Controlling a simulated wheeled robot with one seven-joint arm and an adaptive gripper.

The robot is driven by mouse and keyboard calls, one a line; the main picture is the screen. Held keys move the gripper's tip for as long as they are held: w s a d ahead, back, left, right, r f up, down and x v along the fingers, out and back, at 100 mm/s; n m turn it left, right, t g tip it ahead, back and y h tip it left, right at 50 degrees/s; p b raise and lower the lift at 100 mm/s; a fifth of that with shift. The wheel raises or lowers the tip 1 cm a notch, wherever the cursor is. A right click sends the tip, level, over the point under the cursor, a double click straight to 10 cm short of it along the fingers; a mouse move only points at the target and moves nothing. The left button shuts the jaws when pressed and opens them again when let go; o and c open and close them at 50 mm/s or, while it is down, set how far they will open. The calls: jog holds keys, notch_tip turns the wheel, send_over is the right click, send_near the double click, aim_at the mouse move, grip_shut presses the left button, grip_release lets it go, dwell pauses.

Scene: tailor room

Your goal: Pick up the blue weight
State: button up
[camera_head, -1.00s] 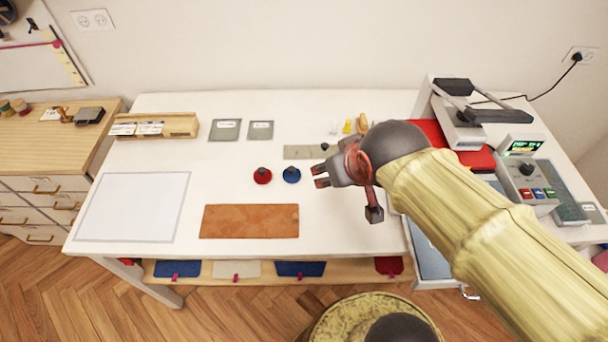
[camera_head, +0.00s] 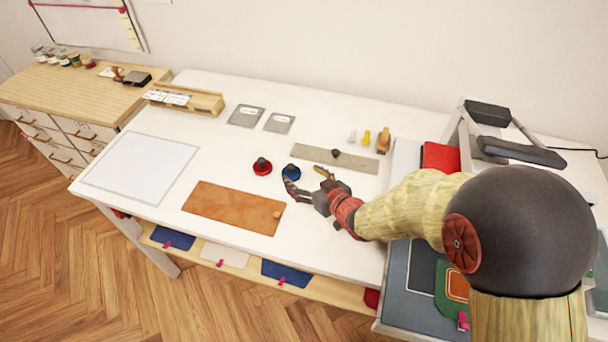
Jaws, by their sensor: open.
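The blue weight (camera_head: 291,172) is a small round disc with a dark knob. It stands on the white table, just right of a matching red weight (camera_head: 262,167). My gripper (camera_head: 307,182) is open, with its two fingers spread and pointing left. Its fingertips are close to the blue weight, one finger in front of it and the other to its right. I cannot tell whether a finger touches it. The jaws appear empty.
A brown leather piece (camera_head: 233,207) lies in front of the weights. A grey strip with a dark knob (camera_head: 335,158) lies behind my gripper. Two grey plates (camera_head: 279,123) lie farther back. A white sheet (camera_head: 141,167) is at left; a press machine (camera_head: 500,135) stands at right.

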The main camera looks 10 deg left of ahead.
aim_at(293, 170)
jog(key=b+x, duration=0.1)
jog(key=x, duration=0.2)
jog(key=f+b+x, duration=0.1)
jog(key=x, duration=0.2)
jog(key=shift+f, duration=0.15)
jog(key=shift+w+a+b, duration=0.25)
jog(key=shift+b, duration=0.05)
jog(key=shift+c, duration=0.4)
jog(key=c, duration=1.5)
